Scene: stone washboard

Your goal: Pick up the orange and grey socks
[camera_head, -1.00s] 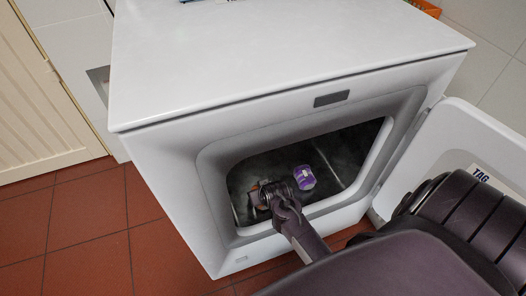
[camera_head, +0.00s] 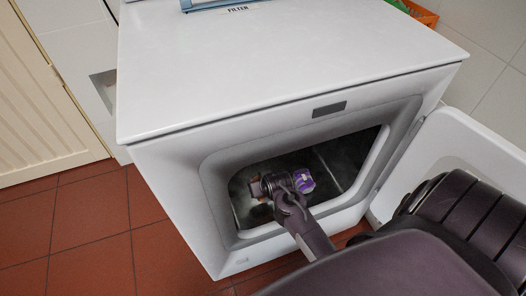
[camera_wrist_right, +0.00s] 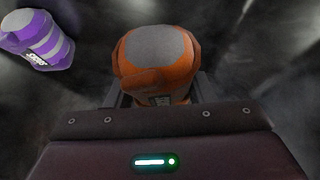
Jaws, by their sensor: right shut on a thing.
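The orange and grey socks (camera_wrist_right: 158,62) are a rolled bundle, seen large in the right wrist view between the fingers of my right gripper (camera_wrist_right: 155,100). The gripper is shut on them. In the head view my right gripper (camera_head: 262,187) is inside the open white machine, and the socks are mostly hidden by it, with only a little orange-brown showing. My left gripper is not in view.
The opening's rim surrounds my forearm.

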